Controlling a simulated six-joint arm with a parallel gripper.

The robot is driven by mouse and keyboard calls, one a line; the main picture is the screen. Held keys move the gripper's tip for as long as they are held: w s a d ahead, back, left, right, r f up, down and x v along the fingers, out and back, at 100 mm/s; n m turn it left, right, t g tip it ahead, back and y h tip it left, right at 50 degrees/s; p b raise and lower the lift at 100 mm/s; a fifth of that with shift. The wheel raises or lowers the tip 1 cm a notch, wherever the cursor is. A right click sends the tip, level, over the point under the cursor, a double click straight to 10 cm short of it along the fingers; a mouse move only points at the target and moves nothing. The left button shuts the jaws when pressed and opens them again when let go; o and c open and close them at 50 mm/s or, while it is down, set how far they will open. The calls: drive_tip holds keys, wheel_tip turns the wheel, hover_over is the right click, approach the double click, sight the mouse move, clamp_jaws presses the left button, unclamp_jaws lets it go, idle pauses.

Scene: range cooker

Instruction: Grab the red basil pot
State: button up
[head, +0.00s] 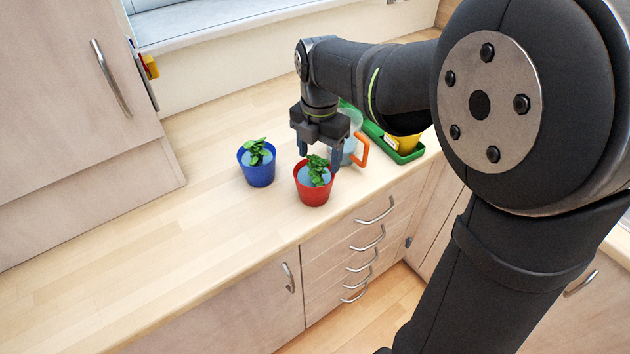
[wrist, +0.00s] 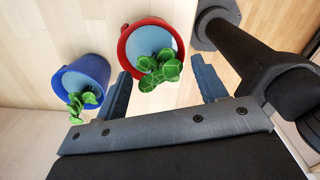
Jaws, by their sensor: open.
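The red basil pot (head: 313,191) stands upright on the wooden counter, near its front edge, with green leaves above a pale blue inside. In the wrist view the red pot (wrist: 127,43) shows at the top, its leaves between the finger lines. My gripper (head: 320,160) is open and empty, pointing down just behind and above the red pot. In the wrist view my gripper's fingers (wrist: 164,88) lie apart to either side of the leaves. I cannot tell whether a finger touches the plant.
A blue basil pot (head: 259,172) stands left of the red one; it also shows in the wrist view (wrist: 87,73). Behind on the right are a watering can with an orange handle (head: 361,150), a green tray (head: 407,157) and a yellow pot (head: 404,146). The counter (head: 150,250) is clear at left.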

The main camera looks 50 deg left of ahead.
drive_tip(key=shift+f, duration=0.95)
drive_tip(key=shift+c, duration=0.3)
clamp_jaws()
drive_tip(key=shift+r, duration=0.15)
